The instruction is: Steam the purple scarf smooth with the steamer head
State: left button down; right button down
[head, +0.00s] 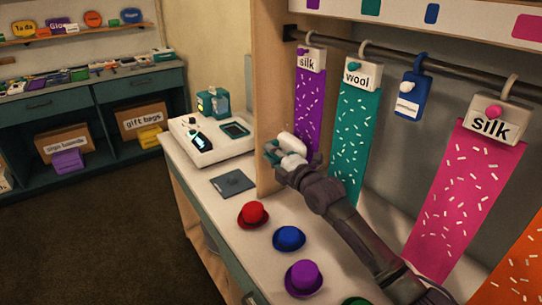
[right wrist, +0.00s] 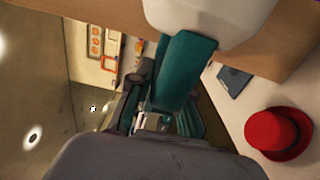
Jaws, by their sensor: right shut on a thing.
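The purple scarf (head: 309,95) hangs from the rail under a card reading "silk", with pale flecks on it. The steamer head (head: 291,144) is white and right in front of the scarf's lower part. I cannot tell whether it touches the cloth. My right gripper (head: 276,157) is shut on the steamer head. In the right wrist view the steamer head shows a teal handle (right wrist: 183,72) and a white end cut off at the top edge. The right gripper hides part of the scarf's lower end. My left gripper is not in view.
A teal scarf (head: 355,135) marked "wool" and a pink scarf (head: 462,195) hang to the right. A white machine (head: 210,141), a dark flat pad (head: 233,183) and red (head: 253,215), blue (head: 289,238) and purple (head: 303,278) hats stand on the counter.

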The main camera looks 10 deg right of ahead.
notch_tip(320, 180, up, 17)
jog(key=p, duration=1.3)
jog(key=shift+r, duration=0.15)
dwell(1.4)
dwell(0.7)
dwell(0.8)
jog(key=s+a+p, duration=0.1)
jog(key=s+a, duration=0.1)
jog(key=a, duration=0.5)
jog(key=s+a+p, duration=0.1)
jog(key=s+a, duration=0.2)
jog(key=a, duration=0.4)
jog(key=shift+s, duration=0.35)
dwell(0.6)
